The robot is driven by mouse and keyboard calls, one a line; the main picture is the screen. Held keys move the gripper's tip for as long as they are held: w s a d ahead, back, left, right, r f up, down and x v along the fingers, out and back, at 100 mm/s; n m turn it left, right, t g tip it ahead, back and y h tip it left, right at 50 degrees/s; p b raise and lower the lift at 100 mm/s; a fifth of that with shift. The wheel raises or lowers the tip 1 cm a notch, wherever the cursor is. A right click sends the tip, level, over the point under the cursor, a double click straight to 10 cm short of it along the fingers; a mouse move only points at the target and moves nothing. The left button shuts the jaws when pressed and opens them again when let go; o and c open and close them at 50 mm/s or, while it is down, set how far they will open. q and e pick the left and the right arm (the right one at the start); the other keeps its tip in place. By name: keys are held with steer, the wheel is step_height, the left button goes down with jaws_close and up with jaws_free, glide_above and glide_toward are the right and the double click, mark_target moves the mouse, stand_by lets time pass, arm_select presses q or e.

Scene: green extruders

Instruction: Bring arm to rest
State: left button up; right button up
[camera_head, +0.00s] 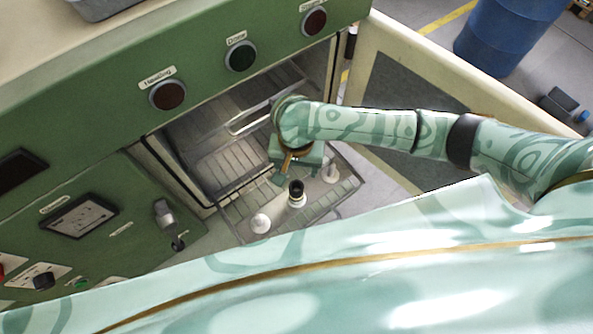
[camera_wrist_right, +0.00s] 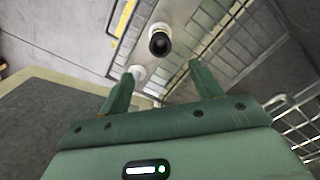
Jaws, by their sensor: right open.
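My right gripper (camera_head: 284,176) hangs over the pulled-out wire rack (camera_head: 228,219) in front of the open green machine (camera_head: 95,115). Its two green fingers stand apart with nothing gripped between them, as the right wrist view (camera_wrist_right: 162,82) shows. A small black-topped white piece (camera_head: 297,192) stands on the rack close to the gripper; in the right wrist view it is beyond the fingertips (camera_wrist_right: 160,42). A white piece (camera_head: 260,223) stands to its left and another white piece (camera_head: 331,173) to its right. My left gripper is not in view.
The machine's cream-edged door (camera_head: 375,45) is open on the right, behind my right forearm. A wire handle or grid (camera_head: 250,121) shows inside the chamber near my wrist. A blue barrel (camera_head: 505,35) stands on the floor at the upper right.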

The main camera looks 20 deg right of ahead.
steer(key=shift+r, duration=0.5)
